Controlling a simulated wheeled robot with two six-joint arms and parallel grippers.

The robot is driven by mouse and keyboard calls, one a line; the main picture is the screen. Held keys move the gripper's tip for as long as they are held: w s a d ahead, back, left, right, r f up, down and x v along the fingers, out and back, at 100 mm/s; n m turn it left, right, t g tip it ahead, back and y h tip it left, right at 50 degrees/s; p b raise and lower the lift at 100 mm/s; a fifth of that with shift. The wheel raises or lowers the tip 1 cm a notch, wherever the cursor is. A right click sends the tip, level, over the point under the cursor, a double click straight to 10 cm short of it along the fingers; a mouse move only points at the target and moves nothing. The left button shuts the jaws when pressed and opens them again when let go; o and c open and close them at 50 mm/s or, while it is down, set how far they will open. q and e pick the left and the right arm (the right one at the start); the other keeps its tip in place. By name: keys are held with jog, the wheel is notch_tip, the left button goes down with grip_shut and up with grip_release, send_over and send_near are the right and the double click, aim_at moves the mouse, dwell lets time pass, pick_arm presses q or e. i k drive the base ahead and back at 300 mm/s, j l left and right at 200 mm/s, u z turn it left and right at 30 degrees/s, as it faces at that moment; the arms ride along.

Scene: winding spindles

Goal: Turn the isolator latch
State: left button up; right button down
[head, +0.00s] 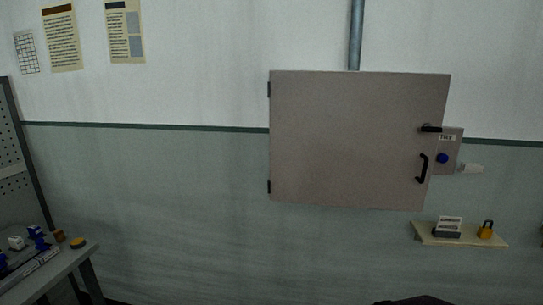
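A closed grey-brown cabinet (345,135) hangs on the wall right of centre, with hinges on its left edge. A small black latch lever (431,128) lies roughly level near the door's upper right edge. A black pull handle (422,168) stands upright below it. A small grey box (452,138) with a label and a blue knob (443,158) shows at the cabinet's right side. I cannot read which part is named the isolator. Neither gripper is in view; a dark shape at the bottom edge is too cut off to identify.
A shelf (425,236) below the cabinet holds a card holder (448,227) and a yellow padlock (486,230). A workbench (80,255) with small parts stands at lower left. A pipe (355,35) runs up from the cabinet. The wall between bench and cabinet is clear.

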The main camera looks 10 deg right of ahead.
aim_at(432, 130)
jog(key=z, duration=0.4)
jog(key=i+j+z, duration=0.1)
jog(key=z, duration=0.3)
jog(key=j+z, duration=0.1)
jog(key=z, duration=0.25)
jog(key=i+j+z, duration=0.1)
jog(key=z, duration=0.3)
